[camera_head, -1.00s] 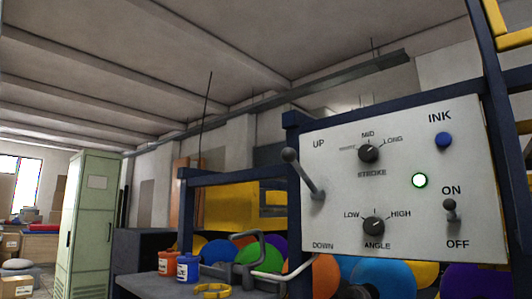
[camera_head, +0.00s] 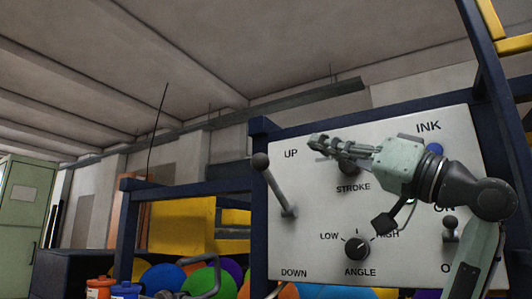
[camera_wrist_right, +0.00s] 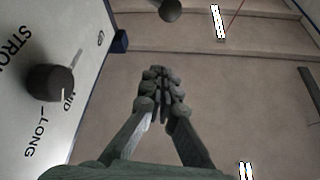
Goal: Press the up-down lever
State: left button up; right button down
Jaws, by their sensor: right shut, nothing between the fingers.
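The up-down lever (camera_head: 275,185) sticks out from the left part of the white control panel (camera_head: 300,235), between the UP and DOWN labels. It is a grey rod with a dark round knob, and its knob end tilts up toward UP. In the right wrist view the lever's knob (camera_wrist_right: 170,10) shows at the top edge, beyond the fingertips. My right gripper (camera_head: 318,143) is in front of the panel, to the right of the knob, pointing left. It is shut and empty (camera_wrist_right: 163,75), and apart from the lever. My left gripper is not in view.
The stroke dial (camera_wrist_right: 50,82) is beside my right gripper. The angle dial (camera_head: 357,249), the blue ink button (camera_head: 434,148) and the on-off switch (camera_head: 450,229) are on the same panel. A dark blue frame (camera_head: 259,240) borders the panel. Space left of the knob looks clear.

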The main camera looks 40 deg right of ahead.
notch_tip(320, 180, up, 5)
jog(key=p, duration=0.3)
send_over(275, 188)
jog(key=s+a, duration=0.2)
jog(key=s, duration=0.3)
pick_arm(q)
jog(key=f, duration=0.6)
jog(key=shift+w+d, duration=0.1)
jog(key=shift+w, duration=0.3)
pick_arm(e)
jog(key=f, duration=0.2)
jog(key=w+a+f, duration=0.1)
jog(key=f, duration=0.1)
jog(key=shift+f, duration=0.1)
pick_arm(q)
jog(key=shift+b, duration=0.3)
